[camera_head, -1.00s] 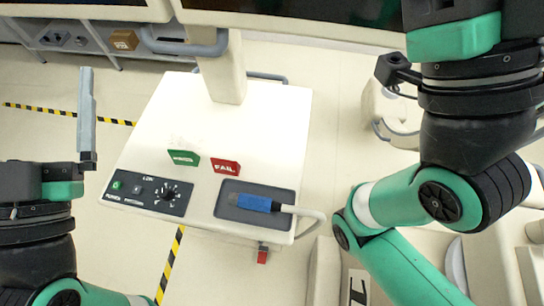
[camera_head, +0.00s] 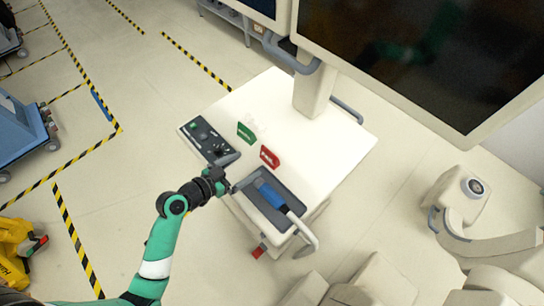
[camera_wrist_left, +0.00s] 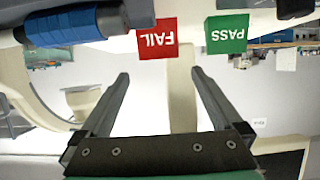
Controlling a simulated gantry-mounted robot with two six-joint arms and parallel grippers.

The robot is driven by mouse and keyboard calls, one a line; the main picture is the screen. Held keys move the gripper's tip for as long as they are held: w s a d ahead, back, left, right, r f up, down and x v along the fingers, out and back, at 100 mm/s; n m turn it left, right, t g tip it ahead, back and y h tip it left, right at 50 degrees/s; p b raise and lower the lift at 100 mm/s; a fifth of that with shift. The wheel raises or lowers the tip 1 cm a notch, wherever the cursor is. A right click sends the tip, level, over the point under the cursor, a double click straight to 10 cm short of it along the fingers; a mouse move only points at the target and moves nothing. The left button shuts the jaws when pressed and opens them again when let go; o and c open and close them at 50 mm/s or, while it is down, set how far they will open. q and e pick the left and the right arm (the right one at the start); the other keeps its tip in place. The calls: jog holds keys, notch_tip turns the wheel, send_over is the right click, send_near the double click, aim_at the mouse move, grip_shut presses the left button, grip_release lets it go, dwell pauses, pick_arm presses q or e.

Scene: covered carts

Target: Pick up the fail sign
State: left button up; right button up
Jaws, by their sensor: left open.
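The red fail sign (camera_head: 270,156) stands upright on the white cart top (camera_head: 325,150). In the left wrist view the fail sign (camera_wrist_left: 158,40) appears upside down, beyond the fingertips and in line with the gap between them. The green pass sign (camera_head: 246,132) stands beside it, also visible in the left wrist view (camera_wrist_left: 226,35). My left gripper (camera_head: 231,187) is at the cart's front edge, between the control panel and the tray, short of the fail sign. In the left wrist view my left gripper (camera_wrist_left: 160,76) is open and empty. My right gripper is out of view.
A blue-handled tool (camera_head: 272,194) lies in the dark tray (camera_head: 290,186) close to my left gripper. The control panel (camera_head: 207,140) is on the cart's left. A large monitor (camera_head: 400,60) overhangs the back. The cart top behind the signs is mostly clear.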

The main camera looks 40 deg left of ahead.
aim_at(269, 153)
pick_arm(q)
jog(key=x, duration=1)
jog(key=shift+w+d+r+b, duration=0.1)
jog(key=shift+d+b, duration=0.05)
jog(key=shift+b, duration=0.25)
jog(key=c, duration=1)
